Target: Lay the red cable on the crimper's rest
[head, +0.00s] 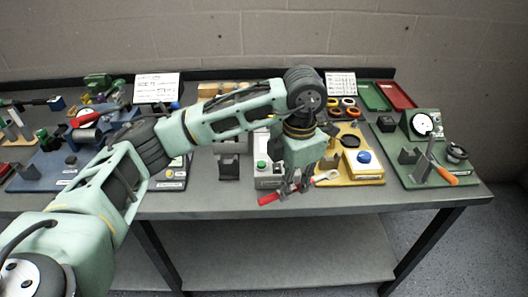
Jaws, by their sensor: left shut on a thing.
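My left gripper (290,188) is at the front middle of the bench and shut on the red cable. The red cable (268,199) sticks out to the left of the fingers, and a pale ring-shaped end (327,176) sticks out to the right. The cable slants, its red end lower and nearer the bench's front edge. Behind it is a light grey device with a green button (262,165), which may be the crimper; my gripper hides much of it. I cannot make out its rest. My right gripper is not in view.
A yellow board with a blue knob (364,157) is just right of the gripper. A green board with a dial (421,124) and an orange-handled tool (446,176) is farther right. A dark stand (229,168) is to the left. The grey bench's front strip (215,205) is clear.

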